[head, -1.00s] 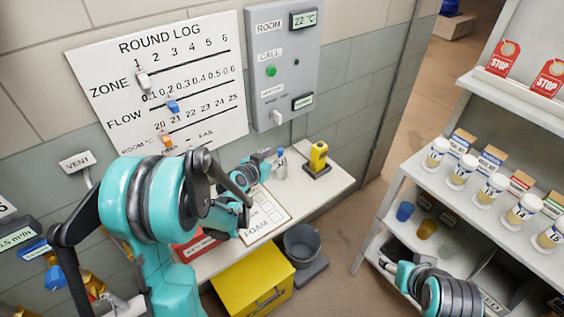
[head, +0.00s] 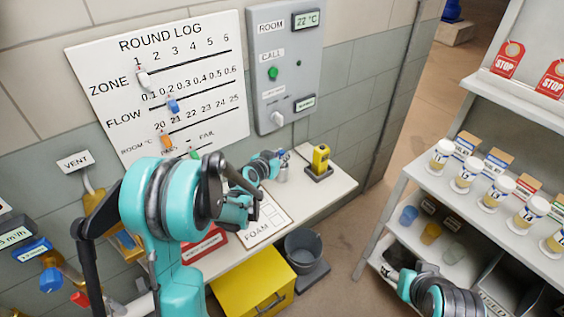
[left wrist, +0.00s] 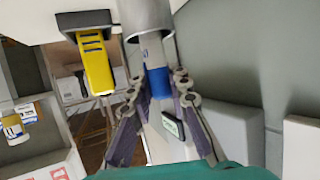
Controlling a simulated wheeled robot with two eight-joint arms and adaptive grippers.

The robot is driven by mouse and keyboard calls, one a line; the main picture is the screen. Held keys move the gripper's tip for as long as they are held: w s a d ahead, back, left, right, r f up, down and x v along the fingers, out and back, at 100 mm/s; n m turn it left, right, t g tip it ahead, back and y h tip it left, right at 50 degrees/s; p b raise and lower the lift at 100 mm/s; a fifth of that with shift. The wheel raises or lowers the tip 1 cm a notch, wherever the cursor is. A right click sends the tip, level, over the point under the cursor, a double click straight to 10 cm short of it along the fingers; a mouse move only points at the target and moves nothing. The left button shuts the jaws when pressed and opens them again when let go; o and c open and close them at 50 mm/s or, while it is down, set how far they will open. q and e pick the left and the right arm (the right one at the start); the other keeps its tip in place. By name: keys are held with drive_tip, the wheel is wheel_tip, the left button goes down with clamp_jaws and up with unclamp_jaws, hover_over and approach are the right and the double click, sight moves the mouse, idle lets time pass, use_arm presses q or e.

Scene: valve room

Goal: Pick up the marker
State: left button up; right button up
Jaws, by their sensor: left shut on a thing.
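The marker (left wrist: 157,82), pale with a blue band, shows between my left gripper's fingers (left wrist: 156,92) in the left wrist view. The gripper is shut on it. The marker's far end lies at the mouth of a grey metal cup (left wrist: 147,18); I cannot tell how much of it is inside. In the head view my left gripper (head: 270,160) is over the bench, beside the small metal cup (head: 283,173), and its fingers are too small to read. My right arm is at the lower right; its fingers cannot be made out clearly.
A yellow device (head: 320,160) stands on a dark base right of the cup. A FOAM board (head: 262,222) lies on the bench (head: 325,190). The wall panel (head: 284,75) is behind. A shelf (head: 425,185) with several jars is at right. A grey bucket (head: 303,250) stands below.

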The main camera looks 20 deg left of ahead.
use_arm(q)
drive_tip(key=shift+r, duration=0.15)
drive_tip(key=shift+s+d+r+p, duration=0.15)
drive_tip(key=shift+r+p, duration=0.1)
drive_tip(key=shift+p, duration=0.15)
wheel_tip(320, 180, up, 7)
drive_tip(key=p, duration=0.3)
drive_tip(key=shift+p, duration=0.3)
drive_tip(key=s+d+p, duration=0.2)
drive_tip(key=s+d, duration=1)
drive_tip(key=d, duration=0.3)
drive_tip(key=shift+d+f, duration=0.25)
drive_tip(key=shift+f, duration=0.15)
drive_tip(key=shift+a, duration=0.1)
